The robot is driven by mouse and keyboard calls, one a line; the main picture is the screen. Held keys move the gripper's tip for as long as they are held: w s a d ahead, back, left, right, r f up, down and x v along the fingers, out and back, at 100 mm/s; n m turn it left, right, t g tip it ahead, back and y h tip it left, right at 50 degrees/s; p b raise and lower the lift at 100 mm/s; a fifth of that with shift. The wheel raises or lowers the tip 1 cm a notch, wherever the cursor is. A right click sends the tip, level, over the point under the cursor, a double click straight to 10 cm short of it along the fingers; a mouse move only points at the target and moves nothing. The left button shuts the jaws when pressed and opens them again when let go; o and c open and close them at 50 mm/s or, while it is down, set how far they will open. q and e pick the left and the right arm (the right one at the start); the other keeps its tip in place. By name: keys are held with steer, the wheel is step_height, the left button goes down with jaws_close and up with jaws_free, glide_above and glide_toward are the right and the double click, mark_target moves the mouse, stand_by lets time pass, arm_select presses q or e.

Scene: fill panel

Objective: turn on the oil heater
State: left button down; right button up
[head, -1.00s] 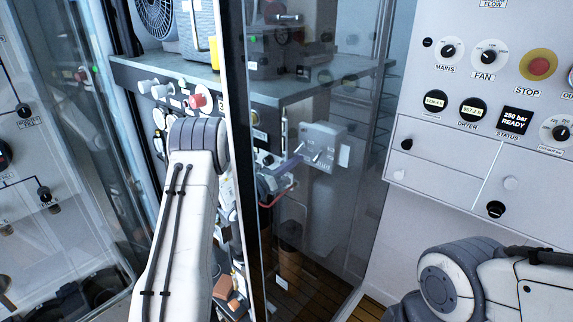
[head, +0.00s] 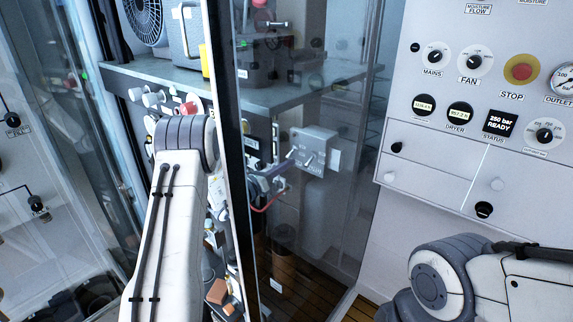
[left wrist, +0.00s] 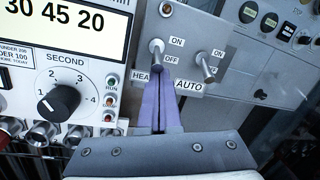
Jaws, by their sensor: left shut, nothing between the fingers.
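A grey switch box (head: 320,143) with two metal toggles shows behind the glass in the head view. In the left wrist view, the left toggle (left wrist: 157,50) has ON and OFF marks and a label reading "HEA", the rest hidden by my fingers. The right toggle (left wrist: 207,70) is above an AUTO label and its lever points down. My left gripper (left wrist: 160,85) is shut and empty, its purple fingertips just below the left toggle. I cannot tell whether they touch it. An unlit-looking amber lamp (left wrist: 166,9) is above. My right gripper is out of view.
A timer panel with a SECOND dial (left wrist: 60,101) is left of the switch box. A glass pane with a dark frame edge (head: 238,150) stands beside my left arm. A white panel with a red STOP button (head: 521,72) is at right. A grey shelf (head: 160,75) is behind.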

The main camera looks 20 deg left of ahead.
arm_select(q)
steer(key=shift+r, duration=0.2)
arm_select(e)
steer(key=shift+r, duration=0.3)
arm_select(q)
steer(key=r+g+p, duration=0.1)
steer(key=s+r+g+y+p, duration=0.1)
steer(key=g+p, duration=0.1)
steer(key=shift+a+y, duration=0.15)
steer(key=shift+y, duration=0.15)
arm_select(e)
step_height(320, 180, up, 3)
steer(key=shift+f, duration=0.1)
arm_select(q)
steer(key=shift+w+f, duration=0.1)
